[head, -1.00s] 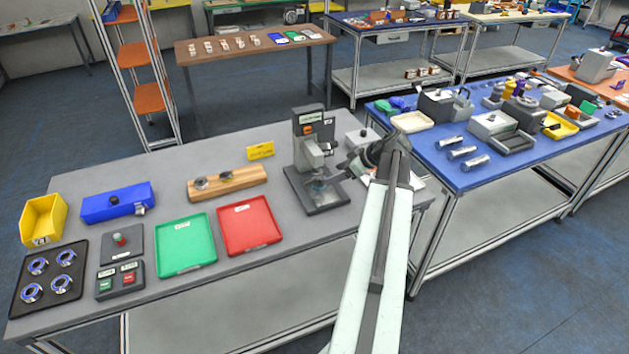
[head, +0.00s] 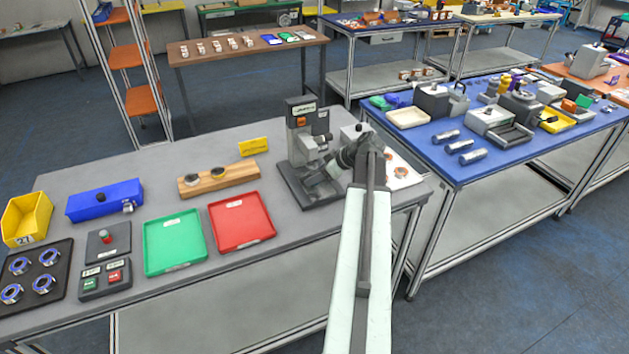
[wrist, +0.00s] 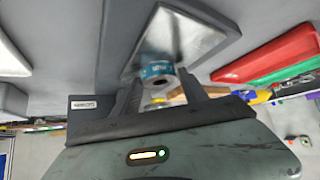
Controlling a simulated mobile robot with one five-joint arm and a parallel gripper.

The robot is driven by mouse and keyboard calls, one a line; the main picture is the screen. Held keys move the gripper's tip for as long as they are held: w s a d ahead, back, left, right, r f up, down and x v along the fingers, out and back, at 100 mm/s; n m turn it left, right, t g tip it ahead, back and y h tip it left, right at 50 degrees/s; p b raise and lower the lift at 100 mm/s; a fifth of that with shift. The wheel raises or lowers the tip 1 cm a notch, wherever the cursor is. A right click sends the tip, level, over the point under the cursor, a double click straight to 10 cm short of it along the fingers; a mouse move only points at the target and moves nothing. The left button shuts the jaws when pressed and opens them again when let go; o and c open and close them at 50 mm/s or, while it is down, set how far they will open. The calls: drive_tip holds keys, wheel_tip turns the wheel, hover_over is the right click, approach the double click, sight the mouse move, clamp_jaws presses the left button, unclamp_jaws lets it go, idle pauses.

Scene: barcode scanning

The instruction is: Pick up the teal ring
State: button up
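The teal ring (wrist: 158,70) shows in the wrist view, on or just over the bright metal plate (wrist: 185,38) of the station. My gripper (wrist: 159,80) has its two dark fingers spread, one on each side of the ring. Whether the fingers touch the ring cannot be told. In the head view my gripper (head: 314,176) is low over the base of the grey station (head: 298,130), pointing left. The ring cannot be made out there, as my gripper and arm cover that spot.
A red tray (head: 241,217) and a green tray (head: 174,243) lie left of the station. A wooden block (head: 219,179) with two round parts is behind them. A black tray (head: 58,262) holds several blue-and-silver rings. A blue table (head: 455,172) stands to the right.

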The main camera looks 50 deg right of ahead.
clamp_jaws()
drive_tip(key=shift+r, duration=0.3)
drive_tip(key=shift+s+r+p, duration=0.15)
drive_tip(key=shift+p, duration=0.25)
drive_tip(key=s+d, duration=0.1)
drive_tip(key=s, duration=0.4)
drive_tip(key=s+d, duration=0.2)
drive_tip(key=s, duration=0.4)
drive_tip(key=s+d, duration=0.2)
drive_tip(key=s, duration=0.4)
drive_tip(key=shift+d, duration=0.1)
